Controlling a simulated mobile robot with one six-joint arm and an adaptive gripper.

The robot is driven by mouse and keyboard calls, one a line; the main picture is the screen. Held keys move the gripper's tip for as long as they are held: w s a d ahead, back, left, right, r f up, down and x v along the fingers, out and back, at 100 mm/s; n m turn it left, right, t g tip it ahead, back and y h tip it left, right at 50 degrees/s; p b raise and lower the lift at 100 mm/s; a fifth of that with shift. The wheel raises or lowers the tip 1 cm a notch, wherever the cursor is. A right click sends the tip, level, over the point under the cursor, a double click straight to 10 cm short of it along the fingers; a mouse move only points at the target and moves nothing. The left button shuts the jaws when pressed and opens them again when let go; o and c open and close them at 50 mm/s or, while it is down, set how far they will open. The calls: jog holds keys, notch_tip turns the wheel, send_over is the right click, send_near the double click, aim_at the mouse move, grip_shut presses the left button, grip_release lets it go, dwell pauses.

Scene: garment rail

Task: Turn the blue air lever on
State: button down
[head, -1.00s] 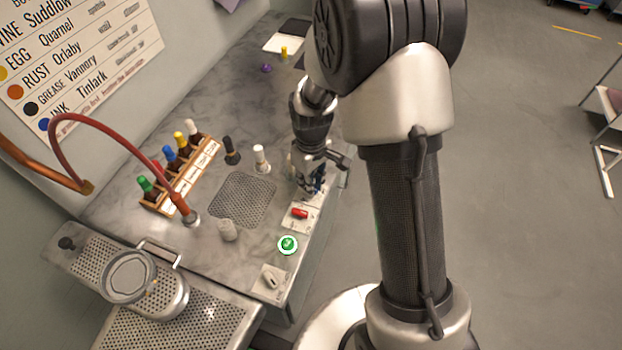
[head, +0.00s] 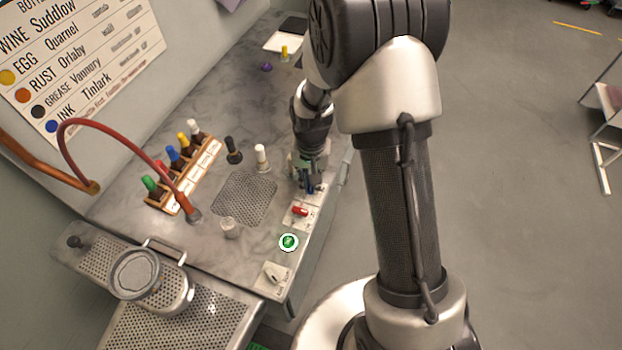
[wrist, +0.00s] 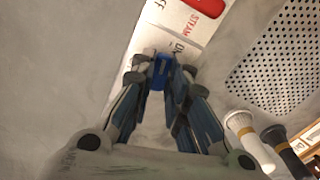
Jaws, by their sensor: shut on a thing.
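The blue air lever (wrist: 158,72) shows between my fingertips in the wrist view, on a white label plate (wrist: 148,50). My gripper (wrist: 160,78) is shut on it, with a fingertip on each side. In the head view my gripper (head: 309,186) points down at the worktop's right edge, and the lever is mostly hidden by the fingers. The lever's exact angle is hard to tell.
A red steam lever (head: 300,211) sits close by on its own plate, also seen in the wrist view (wrist: 205,5). A green button (head: 288,242) and a white knob (head: 272,273) are nearer. A perforated plate (head: 244,199) and white-capped bottle (head: 262,158) stand left.

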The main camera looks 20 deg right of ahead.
jog(key=shift+m, duration=1.2)
jog(key=c, duration=1.6)
grip_release()
jog(key=shift+o, duration=0.2)
jog(key=shift+r, duration=0.1)
notch_tip(320, 180, up, 12)
